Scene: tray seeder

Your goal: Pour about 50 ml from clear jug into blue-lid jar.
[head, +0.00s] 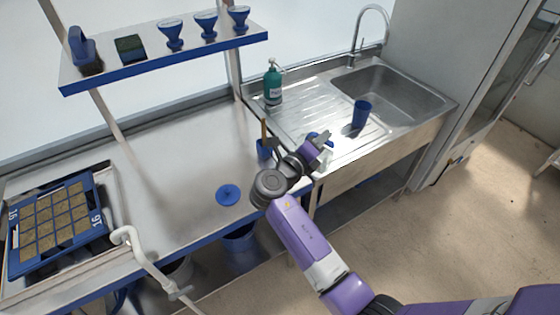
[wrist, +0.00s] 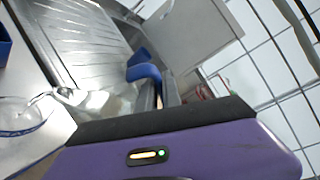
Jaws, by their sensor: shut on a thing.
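My gripper (head: 315,146) is over the bench's right end beside the sink. It is shut on the blue handle (head: 322,137) of the clear jug; the handle also shows in the wrist view (wrist: 145,72). The jug's clear body (wrist: 95,102) looks tilted towards the left of the wrist view, partly behind my gripper's housing. A clear round vessel with a thin blue line (wrist: 18,118) is at the left edge there, close to the jug's lip; it looks like the jar. I cannot tell whether liquid is flowing, or the level. A flat blue lid (head: 228,195) lies on the bench.
A blue cup with a wooden-handled tool (head: 264,150) stands left of my gripper. A blue tumbler (head: 361,113) and a green pump bottle (head: 273,84) stand on the steel drainboard. A seed tray (head: 55,225) is at the left. The bench's middle is clear.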

